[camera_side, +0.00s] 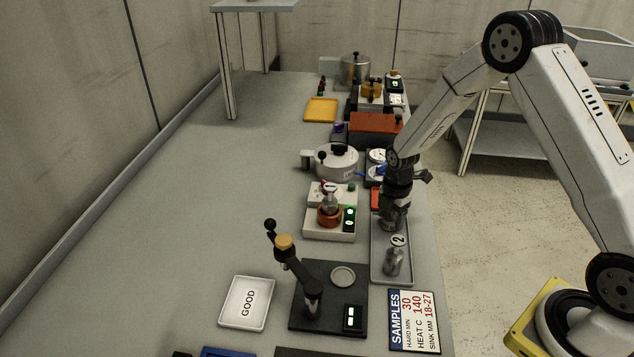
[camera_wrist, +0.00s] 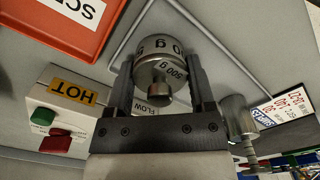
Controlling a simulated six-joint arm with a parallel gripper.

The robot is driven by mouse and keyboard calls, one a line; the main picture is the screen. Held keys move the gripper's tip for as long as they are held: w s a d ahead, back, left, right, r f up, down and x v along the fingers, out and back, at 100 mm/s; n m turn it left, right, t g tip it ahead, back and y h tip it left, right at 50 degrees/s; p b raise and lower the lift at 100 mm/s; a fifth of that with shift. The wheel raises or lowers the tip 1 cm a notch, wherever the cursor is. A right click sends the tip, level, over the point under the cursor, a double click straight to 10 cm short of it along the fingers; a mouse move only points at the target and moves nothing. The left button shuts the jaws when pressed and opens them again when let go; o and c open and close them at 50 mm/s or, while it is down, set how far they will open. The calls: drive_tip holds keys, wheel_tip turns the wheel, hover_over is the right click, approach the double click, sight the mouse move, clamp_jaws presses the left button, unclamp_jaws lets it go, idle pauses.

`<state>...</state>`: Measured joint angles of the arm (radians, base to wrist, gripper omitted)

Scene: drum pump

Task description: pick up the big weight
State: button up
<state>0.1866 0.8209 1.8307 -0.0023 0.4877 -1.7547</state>
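The big weight (camera_wrist: 160,72) is a metal cylinder with a knob, marked 500 g, in the wrist view. It sits in a grey tray (camera_wrist: 225,55). My gripper (camera_wrist: 160,75) has one finger on each side of it, very close to its sides. I cannot tell whether the fingers press on it. In the side view my gripper (camera_side: 392,222) points down over the tray's far part (camera_side: 377,262), and the big weight is hidden there. A metal piece (camera_side: 394,262) under a round tag 2 stands nearer in the tray; a metal cylinder (camera_wrist: 238,115) stands right of my fingers in the wrist view.
A white hot plate unit (camera_side: 318,228) with an orange-ringed flask stands left of the tray. The bench's left side is clear.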

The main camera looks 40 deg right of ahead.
clamp_jaws()
drive_tip(key=shift+r, duration=0.15)
drive_tip(key=shift+r, duration=0.8)
drive_tip(key=s+a+r, duration=0.2)
drive_tip(key=s+r, duration=0.9)
drive_tip(key=s, duration=0.2)
drive_tip(key=shift+s, duration=0.4)
drive_tip(key=shift+r, duration=0.2)
